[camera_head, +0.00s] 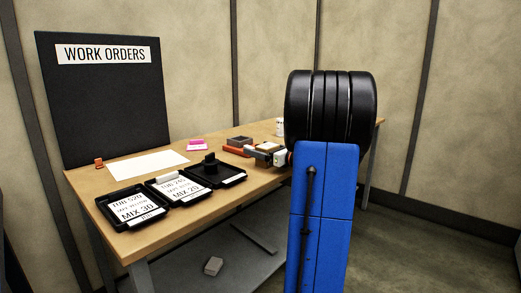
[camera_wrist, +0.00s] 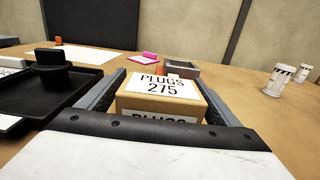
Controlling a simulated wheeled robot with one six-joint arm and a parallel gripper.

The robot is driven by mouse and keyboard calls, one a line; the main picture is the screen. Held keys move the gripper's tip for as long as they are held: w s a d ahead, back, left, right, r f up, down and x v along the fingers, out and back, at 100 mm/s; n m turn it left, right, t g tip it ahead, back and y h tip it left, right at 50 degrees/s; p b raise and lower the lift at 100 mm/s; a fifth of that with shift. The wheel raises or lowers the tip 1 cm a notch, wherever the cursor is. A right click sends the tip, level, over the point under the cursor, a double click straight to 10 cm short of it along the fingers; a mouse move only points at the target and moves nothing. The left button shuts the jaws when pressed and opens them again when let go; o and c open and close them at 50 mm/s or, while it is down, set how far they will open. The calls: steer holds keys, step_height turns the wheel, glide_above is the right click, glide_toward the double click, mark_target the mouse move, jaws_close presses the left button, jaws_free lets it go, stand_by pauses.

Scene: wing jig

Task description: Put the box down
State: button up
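A cardboard box labelled PLUGS 275 (camera_wrist: 161,88) sits between the two fingers of my gripper (camera_wrist: 162,95) in the wrist view. The fingers lie along its left and right sides and appear to press on it. Its top label faces up and its lower front is partly hidden by the gripper body. In the head view my gripper (camera_head: 264,153) is over the right part of the wooden table (camera_head: 230,188), with my blue arm to its right. Whether the box touches the table top cannot be told.
Black open cases (camera_head: 132,205) with labels line the table's front edge. A black tray (camera_head: 212,174), a grey bin (camera_head: 239,142), a pink pad (camera_head: 196,145), a white sheet (camera_head: 147,165) and white cups (camera_wrist: 281,75) stand around. A dark WORK ORDERS board (camera_head: 105,100) rises behind.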

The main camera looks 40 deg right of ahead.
steer(key=shift+s+r, duration=0.1)
steer(key=shift+r, duration=0.05)
steer(key=s, duration=0.8)
steer(key=s+d, duration=0.1)
steer(key=s, duration=0.2)
steer(key=shift+s, duration=0.4)
